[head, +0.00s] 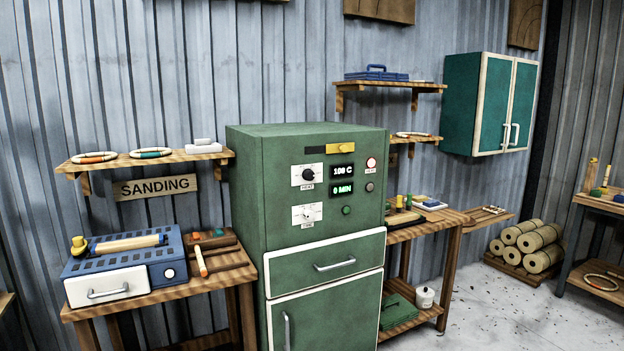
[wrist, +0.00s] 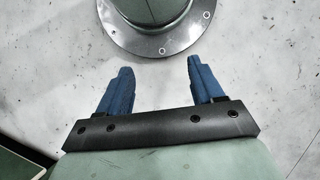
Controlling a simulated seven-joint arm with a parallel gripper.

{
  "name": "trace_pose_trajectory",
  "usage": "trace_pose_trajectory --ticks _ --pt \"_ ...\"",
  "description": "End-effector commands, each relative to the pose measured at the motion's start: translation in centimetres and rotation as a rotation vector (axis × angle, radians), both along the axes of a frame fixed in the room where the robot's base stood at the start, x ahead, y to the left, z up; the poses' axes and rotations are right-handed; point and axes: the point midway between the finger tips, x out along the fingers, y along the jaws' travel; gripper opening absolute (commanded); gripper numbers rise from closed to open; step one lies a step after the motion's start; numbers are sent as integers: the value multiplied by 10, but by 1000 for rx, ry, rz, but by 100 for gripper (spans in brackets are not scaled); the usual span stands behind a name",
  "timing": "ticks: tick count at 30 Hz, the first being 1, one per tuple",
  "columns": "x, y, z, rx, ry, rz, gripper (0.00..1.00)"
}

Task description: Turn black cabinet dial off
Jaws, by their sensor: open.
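A green cabinet (head: 255,190) stands in the middle of the head view. On its front panel is a black dial (head: 308,174) on a white plate marked HEAT; its exact pointer angle is too small to tell. Beside it, one display (head: 343,171) reads 100 C and the one below (head: 342,189) reads 0 MIN. A white dial (head: 306,214) sits lower on its own plate. My gripper (wrist: 160,63) shows only in the wrist view, with blue fingers wide apart and nothing between them. It is away from the cabinet, above a pale floor.
A wooden bench with a blue box (head: 168,255) stands left, another bench (head: 450,216) right. A teal wall cabinet (head: 475,95) hangs at right. Pale floor (head: 480,310) is open at lower right.

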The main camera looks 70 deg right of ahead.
Motion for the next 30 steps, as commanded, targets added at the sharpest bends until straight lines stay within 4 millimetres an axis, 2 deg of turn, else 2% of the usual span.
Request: trace_pose_trajectory --ticks 8,14,22,30 --pt "40 -67 25 -37 -100 -176 67" --pt "63 -126 48 -79 -175 -298 67" --pt "82 -222 86 -152 -277 -462 67" --pt "82 -327 138 -229 -390 -639 67"
